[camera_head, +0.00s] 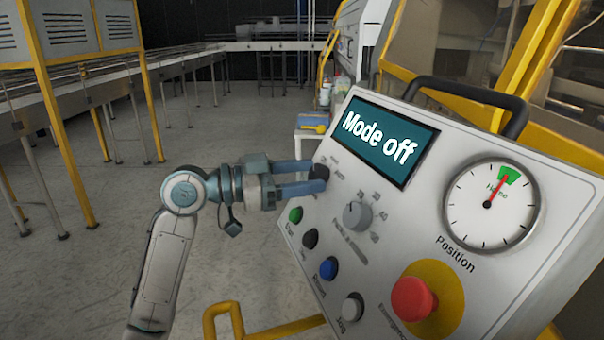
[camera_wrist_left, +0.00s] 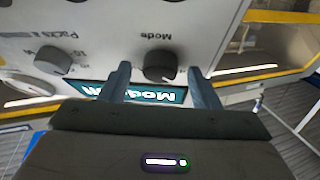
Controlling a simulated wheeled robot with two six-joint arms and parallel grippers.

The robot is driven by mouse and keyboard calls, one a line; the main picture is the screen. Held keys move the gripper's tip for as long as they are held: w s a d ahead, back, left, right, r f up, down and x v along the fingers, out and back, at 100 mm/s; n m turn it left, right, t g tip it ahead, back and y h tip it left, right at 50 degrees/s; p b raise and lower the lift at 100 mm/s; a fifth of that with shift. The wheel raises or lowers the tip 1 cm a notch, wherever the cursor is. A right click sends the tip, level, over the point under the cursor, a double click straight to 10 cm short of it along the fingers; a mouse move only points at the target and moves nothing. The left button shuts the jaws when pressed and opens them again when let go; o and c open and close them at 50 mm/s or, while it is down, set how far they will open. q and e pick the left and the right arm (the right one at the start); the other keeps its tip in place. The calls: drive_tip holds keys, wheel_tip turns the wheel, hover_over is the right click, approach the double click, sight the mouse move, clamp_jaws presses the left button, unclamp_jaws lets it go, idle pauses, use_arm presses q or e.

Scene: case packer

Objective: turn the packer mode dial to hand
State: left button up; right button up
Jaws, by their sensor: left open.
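The black mode dial (camera_head: 319,172) is at the upper left of the grey control panel (camera_head: 290,235). The display (camera_head: 379,138) above the panel's knobs reads "Mode off". My left gripper (camera_head: 308,178) is open at the dial, one finger above and one below it in the head view. In the left wrist view the mode dial (camera_wrist_left: 159,66) sits between the two spread fingers (camera_wrist_left: 157,80), with a gap on either side. Its label reads "Mode" upside down. The dial's pointer and position marks are partly hidden by the fingers. My right gripper is not in view.
A grey packs-per-minute knob (camera_head: 356,215) is right of the dial; it also shows in the left wrist view (camera_wrist_left: 53,60). Several buttons, including green (camera_head: 296,214) and blue (camera_head: 328,268), run below. A red emergency button (camera_head: 412,298) and position gauge (camera_head: 491,205) are right.

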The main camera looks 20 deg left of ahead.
use_arm(q)
drive_tip(key=c, duration=1)
drive_tip(key=shift+a+f+m+g+b, duration=0.15)
drive_tip(key=shift+m+g+b, duration=0.15)
drive_tip(key=shift+m+b, duration=0.35)
drive_tip(key=m+g+b, duration=0.1)
drive_tip(key=b, duration=0.1)
drive_tip(key=m+g+b, duration=0.1)
drive_tip(key=m+b, duration=0.1)
drive_tip(key=shift+w+m+h, duration=0.2)
drive_tip(key=shift+m+h, duration=0.05)
drive_tip(key=shift+h, duration=0.05)
drive_tip(key=m+g+b, duration=0.1)
drive_tip(key=m+b, duration=0.1)
drive_tip(key=m, duration=0.1)
drive_tip(key=shift+w+r+g, duration=0.1)
drive_tip(key=shift+r+g, duration=0.1)
drive_tip(key=shift+g, duration=0.2)
drive_tip(key=shift+r+m+g+b, duration=0.1)
drive_tip(key=shift+m+g+b, duration=0.4)
drive_tip(key=shift+m, duration=0.6)
drive_tip(key=shift+w+r+m+g+b, duration=0.15)
drive_tip(key=shift+m+g+b, duration=0.35)
drive_tip(key=shift+m, duration=0.8)
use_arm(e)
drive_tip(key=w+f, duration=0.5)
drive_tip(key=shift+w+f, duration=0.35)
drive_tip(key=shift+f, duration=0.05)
use_arm(q)
drive_tip(key=o, duration=1)
